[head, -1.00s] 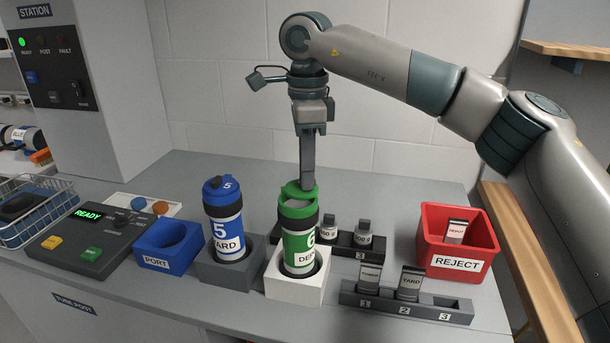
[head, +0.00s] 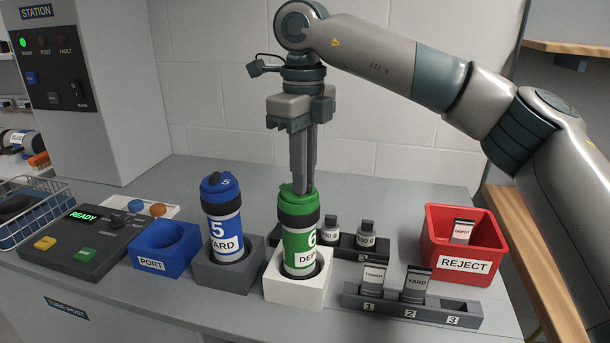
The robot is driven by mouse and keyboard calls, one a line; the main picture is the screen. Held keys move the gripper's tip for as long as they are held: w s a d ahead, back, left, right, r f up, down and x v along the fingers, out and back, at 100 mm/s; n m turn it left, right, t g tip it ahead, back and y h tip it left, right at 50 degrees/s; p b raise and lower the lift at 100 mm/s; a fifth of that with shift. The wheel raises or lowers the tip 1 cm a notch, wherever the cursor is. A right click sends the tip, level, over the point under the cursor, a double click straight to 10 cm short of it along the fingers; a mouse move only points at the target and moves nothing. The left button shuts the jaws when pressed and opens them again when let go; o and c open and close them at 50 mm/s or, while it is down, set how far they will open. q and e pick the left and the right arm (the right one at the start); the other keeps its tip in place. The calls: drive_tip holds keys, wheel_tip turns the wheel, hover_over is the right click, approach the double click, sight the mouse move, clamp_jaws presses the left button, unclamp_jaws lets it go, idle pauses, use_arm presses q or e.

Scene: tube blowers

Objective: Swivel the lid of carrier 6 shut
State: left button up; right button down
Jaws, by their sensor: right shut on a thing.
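Carrier 6 (head: 299,238) is a green and white tube with black bands, upright in a white holder (head: 296,289). Its green lid (head: 291,191) now sits over the top of the tube, and the opening no longer shows. My right gripper (head: 302,186) points straight down at the lid, its long fingers close together and shut on the lid's upper part. The fingertips partly cover the lid, so its exact fit is hard to tell. My left gripper is not in view.
Blue carrier 5 (head: 224,226) stands left in a grey holder (head: 226,273).

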idle(0.3)
drive_tip(key=c, duration=1.8)
unclamp_jaws()
drive_tip(key=shift+r, duration=0.1)
